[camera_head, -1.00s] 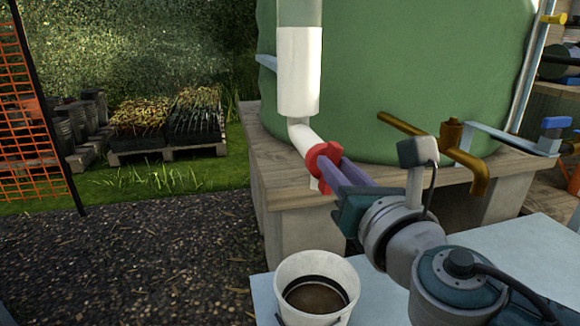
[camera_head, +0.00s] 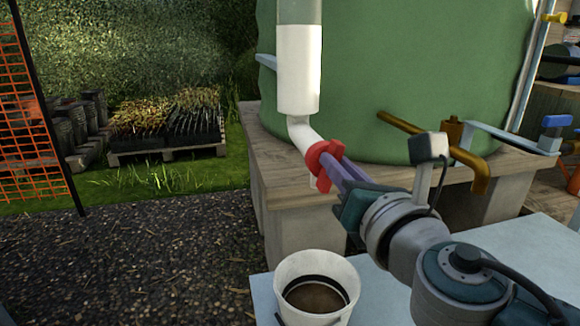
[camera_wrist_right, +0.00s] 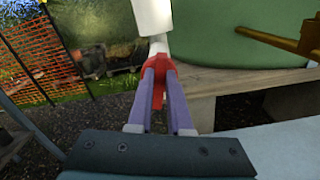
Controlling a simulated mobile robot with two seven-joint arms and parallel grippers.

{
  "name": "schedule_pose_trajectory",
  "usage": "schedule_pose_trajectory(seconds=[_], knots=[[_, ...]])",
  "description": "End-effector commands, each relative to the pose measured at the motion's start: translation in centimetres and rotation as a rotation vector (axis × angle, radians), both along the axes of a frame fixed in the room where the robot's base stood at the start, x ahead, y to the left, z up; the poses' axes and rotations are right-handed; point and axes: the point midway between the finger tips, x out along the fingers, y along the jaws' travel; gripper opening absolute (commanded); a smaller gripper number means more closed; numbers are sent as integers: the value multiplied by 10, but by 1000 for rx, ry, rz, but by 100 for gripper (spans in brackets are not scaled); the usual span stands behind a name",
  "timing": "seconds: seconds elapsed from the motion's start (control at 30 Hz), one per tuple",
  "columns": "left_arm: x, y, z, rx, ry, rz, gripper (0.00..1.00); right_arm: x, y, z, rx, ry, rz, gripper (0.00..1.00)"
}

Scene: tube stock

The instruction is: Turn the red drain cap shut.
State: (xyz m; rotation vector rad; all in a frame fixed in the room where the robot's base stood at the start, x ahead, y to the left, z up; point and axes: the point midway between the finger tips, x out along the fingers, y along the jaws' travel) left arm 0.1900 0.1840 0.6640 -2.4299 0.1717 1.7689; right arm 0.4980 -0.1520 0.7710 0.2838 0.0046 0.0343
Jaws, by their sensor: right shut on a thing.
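The red drain cap (camera_head: 323,158) sits on the lower end of the white elbow pipe (camera_head: 300,132), beside the green tank. It also shows in the right wrist view (camera_wrist_right: 163,72), at the tips of the purple fingers. My right gripper (camera_head: 334,166) reaches in from the lower right and is shut on the cap, fingers one on each side of it. The fingers hide part of the cap. A tab of the cap shows between the fingers in the right wrist view. My left gripper is not in view.
A white bucket (camera_head: 315,287) with brown contents stands below the cap on a pale surface. The green tank (camera_head: 400,70) rests on a wooden stand (camera_head: 268,155). A brass tap (camera_head: 455,150) sticks out to the right of the cap. Gravel ground on the left is clear.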

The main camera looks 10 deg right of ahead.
Motion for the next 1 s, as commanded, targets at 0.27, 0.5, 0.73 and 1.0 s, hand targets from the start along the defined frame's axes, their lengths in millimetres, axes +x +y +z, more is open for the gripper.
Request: schedule_pose_trajectory(seconds=[0.27,0.5,0.73,1.0], knots=[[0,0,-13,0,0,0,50,0,-2,-4,229,8,0,0],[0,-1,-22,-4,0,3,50,0,-4,-5,459,16,-1,0],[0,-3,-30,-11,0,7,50,0,-6,-7,679,24,-2,0],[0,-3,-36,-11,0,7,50,0,-7,-9,930,32,-1,0]])
